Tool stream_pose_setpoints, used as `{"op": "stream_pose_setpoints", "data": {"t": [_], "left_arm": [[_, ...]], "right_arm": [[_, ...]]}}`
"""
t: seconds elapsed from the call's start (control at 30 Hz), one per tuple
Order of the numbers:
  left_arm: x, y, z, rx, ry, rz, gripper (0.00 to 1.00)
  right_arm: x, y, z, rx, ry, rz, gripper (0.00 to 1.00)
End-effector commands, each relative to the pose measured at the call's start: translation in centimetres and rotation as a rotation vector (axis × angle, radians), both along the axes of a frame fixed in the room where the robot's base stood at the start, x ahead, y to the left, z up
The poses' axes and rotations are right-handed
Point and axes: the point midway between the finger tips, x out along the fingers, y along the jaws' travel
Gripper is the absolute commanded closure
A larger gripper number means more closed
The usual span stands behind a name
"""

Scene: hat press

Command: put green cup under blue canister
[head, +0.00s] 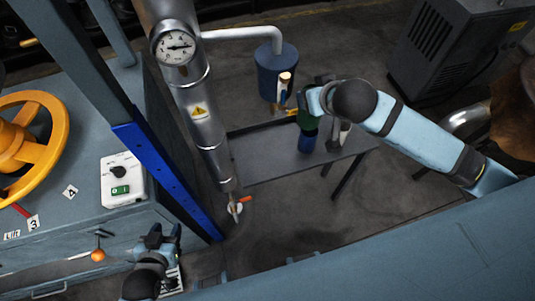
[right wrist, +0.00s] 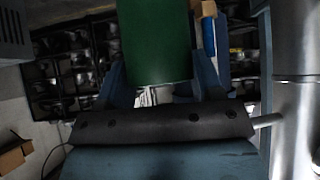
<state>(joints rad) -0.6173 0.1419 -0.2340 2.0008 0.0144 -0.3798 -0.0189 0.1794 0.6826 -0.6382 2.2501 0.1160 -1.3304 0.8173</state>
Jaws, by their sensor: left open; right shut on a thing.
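The blue canister (head: 276,78) hangs from a white pipe, with a small valve at its lower front. My right gripper (head: 308,108) is shut on the green cup (head: 308,122), just right of and slightly below the canister in the head view. The cup also fills the upper middle of the right wrist view (right wrist: 157,42), between the fingers. A blue cylinder (head: 308,142) shows directly below the green cup; I cannot tell whether they touch. My left gripper (head: 163,235) is open and empty at the lower left, by the machine's front.
A dark low table (head: 265,163) lies below the canister and cup. A metal pipe with a pressure gauge (head: 174,46) stands to its left. The bench on the left carries a yellow handwheel (head: 50,132) and a white switch box (head: 121,180). A grey cabinet (head: 455,45) stands at the back right.

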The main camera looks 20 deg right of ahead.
Motion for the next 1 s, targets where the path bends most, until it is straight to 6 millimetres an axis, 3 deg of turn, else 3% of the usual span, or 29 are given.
{"op": "stream_pose_setpoints", "data": {"t": [0.03,0.23,0.4,0.5,0.6,0.77,0.87,1.0], "left_arm": [[0.0,0.0,-1.7,-0.003,0.004,0.001,0.55],[0.2,-0.3,-5.0,-0.017,0.023,0.010,0.55],[0.4,-0.7,-7.7,-0.033,0.039,0.018,0.55],[0.5,-0.7,-8.6,-0.041,0.043,0.022,0.55],[0.6,-0.7,-9.0,-0.046,0.047,0.026,0.55],[0.7,-0.8,-9.4,-0.054,0.053,0.032,0.55],[0.8,-0.9,-9.3,-0.058,0.052,0.034,0.55],[0.8,-0.9,-9.3,-0.059,0.051,0.035,0.55]], "right_arm": [[-0.4,0.4,-3.1,-0.006,0.007,0.053,0.84],[-2.2,2.9,-11.5,-0.006,0.007,0.307,0.84],[-5.1,4.6,-19.2,-0.006,0.008,0.528,0.84],[-6.7,5.1,-22.5,-0.006,0.006,0.623,0.84],[-8.0,5.4,-24.8,-0.005,0.005,0.688,0.84],[-8.6,5.5,-26.2,-0.005,0.001,0.737,0.84],[-7.3,5.6,-26.3,-0.007,-0.002,0.743,0.84],[-3.6,5.7,-26.1,-0.006,-0.004,0.741,0.84]]}}
